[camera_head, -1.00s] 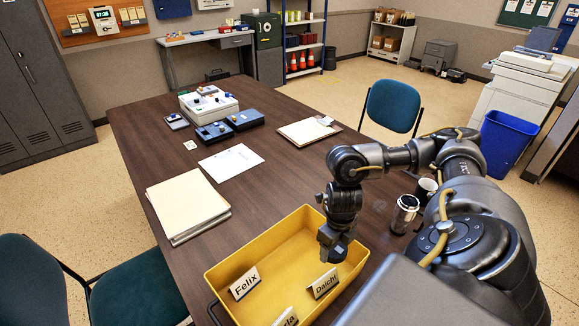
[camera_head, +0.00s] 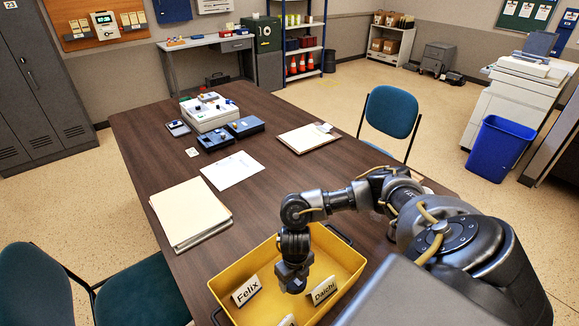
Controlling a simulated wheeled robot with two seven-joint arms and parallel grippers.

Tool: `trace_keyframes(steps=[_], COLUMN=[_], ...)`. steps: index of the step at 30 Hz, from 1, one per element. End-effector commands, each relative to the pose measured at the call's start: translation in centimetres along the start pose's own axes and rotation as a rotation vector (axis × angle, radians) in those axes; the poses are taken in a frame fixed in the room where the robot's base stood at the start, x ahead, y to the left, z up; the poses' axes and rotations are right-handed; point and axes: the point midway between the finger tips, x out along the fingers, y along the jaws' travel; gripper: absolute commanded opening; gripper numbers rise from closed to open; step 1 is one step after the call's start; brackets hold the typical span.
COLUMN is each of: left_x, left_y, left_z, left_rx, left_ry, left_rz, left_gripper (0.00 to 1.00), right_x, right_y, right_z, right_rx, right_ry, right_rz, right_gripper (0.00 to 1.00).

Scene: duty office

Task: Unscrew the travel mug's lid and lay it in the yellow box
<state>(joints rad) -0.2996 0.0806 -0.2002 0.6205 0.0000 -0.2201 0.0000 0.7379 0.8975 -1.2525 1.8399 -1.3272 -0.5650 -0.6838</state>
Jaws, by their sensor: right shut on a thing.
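The yellow box (camera_head: 355,262) stands on the near part of the table. My right gripper (camera_head: 292,284) points down over the box's inside, between the Felix and Daichi name plates. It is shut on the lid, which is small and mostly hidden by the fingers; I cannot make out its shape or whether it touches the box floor. The travel mug is hidden behind my right arm. My left gripper is not in view.
In the box lie the Felix plate (camera_head: 246,291), the Daichi plate (camera_head: 323,291) and a partly cut-off third plate. Folders (camera_head: 188,212), a paper sheet (camera_head: 231,170), a clipboard (camera_head: 308,138) and a white device (camera_head: 209,112) lie farther back.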

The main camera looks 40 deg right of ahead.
Motion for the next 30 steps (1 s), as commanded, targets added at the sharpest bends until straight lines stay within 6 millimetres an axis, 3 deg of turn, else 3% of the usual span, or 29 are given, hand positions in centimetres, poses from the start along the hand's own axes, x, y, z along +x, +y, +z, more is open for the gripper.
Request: trace_keyframes(steps=[10,18,29,30], left_x=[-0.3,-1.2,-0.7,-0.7], left_y=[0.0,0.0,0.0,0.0], left_z=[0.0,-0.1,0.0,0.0], left_rx=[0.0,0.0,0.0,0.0], left_ry=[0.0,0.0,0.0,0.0], left_rz=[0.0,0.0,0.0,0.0], left_gripper=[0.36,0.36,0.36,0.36], right_x=[1.4,4.5,5.0,5.1], right_y=[1.2,1.2,1.2,1.2], right_z=[0.6,0.6,0.6,0.6], right_rx=[-0.001,0.001,0.0,0.0], right_ry=[0.0,0.001,0.0,0.0], right_rz=[0.001,-0.001,0.0,0.0], right_gripper=[0.4,0.4,0.4,0.69])
